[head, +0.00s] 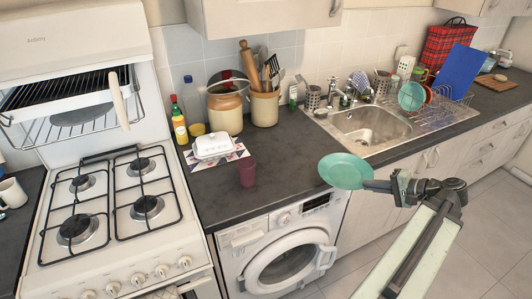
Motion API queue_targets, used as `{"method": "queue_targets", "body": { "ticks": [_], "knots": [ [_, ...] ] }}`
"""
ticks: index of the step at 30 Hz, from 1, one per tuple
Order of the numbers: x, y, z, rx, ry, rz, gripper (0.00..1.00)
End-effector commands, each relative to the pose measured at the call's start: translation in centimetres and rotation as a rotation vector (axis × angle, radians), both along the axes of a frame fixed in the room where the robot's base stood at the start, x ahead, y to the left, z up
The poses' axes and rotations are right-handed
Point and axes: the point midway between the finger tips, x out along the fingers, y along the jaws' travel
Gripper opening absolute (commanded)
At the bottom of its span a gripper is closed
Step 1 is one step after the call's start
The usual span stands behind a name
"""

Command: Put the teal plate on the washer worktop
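A teal plate (345,171) is held roughly flat by its right edge in my gripper (372,184), which is shut on it. The plate appears in front of the counter edge, at the upper right of the washer. The washer (280,255) stands under the counter, its round door shut. The worktop (215,195) above it is dark grey. The plate hides a small part of the counter's front edge. I cannot tell the exact height of the plate over the worktop.
On the worktop stand a purple cup (247,171), a white butter dish (213,146), bottles and stoneware jars (225,110). A sink (370,126) and dish rack (430,112) lie to the right, a gas stove (110,215) to the left.

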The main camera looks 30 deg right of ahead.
Motion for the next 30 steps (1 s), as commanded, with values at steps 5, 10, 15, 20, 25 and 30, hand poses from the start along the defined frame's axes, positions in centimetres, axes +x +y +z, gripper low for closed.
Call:
{"method": "queue_targets", "body": {
  "ticks": [5, 10, 15, 20, 25, 30],
  "knots": [
    [-3.3, 0.4, 0.3, 0.000, -0.013, 0.010, 0.00],
    [-3.4, 0.4, 0.3, 0.001, -0.013, 0.011, 0.00],
    [-1.6, 0.2, 0.0, 0.000, -0.013, 0.012, 0.00],
    [3.3, -0.3, -0.5, 0.001, -0.012, 0.014, 0.00],
    [8.2, -0.7, -0.9, 0.001, -0.012, 0.013, 0.00],
    [11.0, -0.9, -1.1, 0.001, -0.012, 0.008, 0.00]
  ]
}}
